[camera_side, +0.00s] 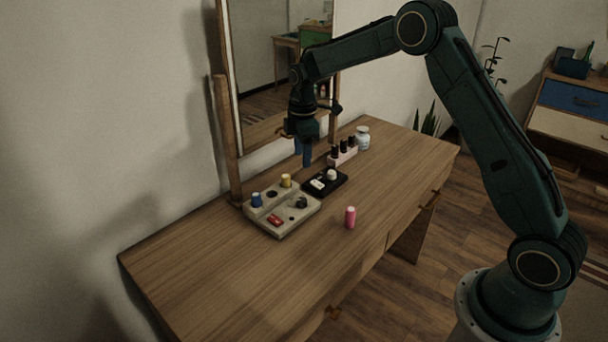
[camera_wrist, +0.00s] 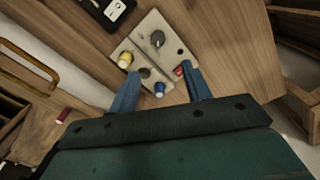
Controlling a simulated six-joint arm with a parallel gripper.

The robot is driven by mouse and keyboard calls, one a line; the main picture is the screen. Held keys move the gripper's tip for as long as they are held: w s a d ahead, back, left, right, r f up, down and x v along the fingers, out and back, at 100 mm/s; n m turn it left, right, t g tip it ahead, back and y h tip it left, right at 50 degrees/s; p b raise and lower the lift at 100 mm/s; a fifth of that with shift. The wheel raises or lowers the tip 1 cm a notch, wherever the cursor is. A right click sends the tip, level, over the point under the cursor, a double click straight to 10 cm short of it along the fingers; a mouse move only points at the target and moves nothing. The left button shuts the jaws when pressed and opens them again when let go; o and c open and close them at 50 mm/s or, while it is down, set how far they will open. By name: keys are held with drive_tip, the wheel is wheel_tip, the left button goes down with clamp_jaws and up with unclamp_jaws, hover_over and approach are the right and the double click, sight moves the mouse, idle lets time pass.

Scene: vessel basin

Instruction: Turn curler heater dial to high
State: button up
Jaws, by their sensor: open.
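The curler heater is a beige box (camera_side: 262,223) on the table, also in the wrist view (camera_wrist: 172,18). Its dark round dial (camera_side: 301,202) is towards the right of its top and shows in the wrist view (camera_wrist: 157,39); its setting is too small to read. A red switch (camera_side: 276,220), a blue curler (camera_side: 256,200) and a yellow curler (camera_side: 286,181) are on the box. My gripper (camera_side: 303,157) is open and empty, above the table beyond the box. In the wrist view its fingers (camera_wrist: 162,76) are spread, apart from the dial.
A pink curler (camera_side: 350,217) stands in front. A rack of dark bottles (camera_side: 342,156) and a white jar (camera_side: 362,138) are farther back. A mirror (camera_side: 275,70) rises behind. The near left table is clear.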

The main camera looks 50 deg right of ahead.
sight(302, 199)
drive_tip(key=shift+w+d+f, duration=0.15)
drive_tip(key=shift+w+f, duration=0.1)
drive_tip(key=shift+f, duration=0.45)
wheel_tip(302, 199, down, 14)
drive_tip(key=shift+r, duration=0.1)
idle(0.4)
drive_tip(key=shift+c, duration=0.5)
drive_tip(key=c, duration=0.9)
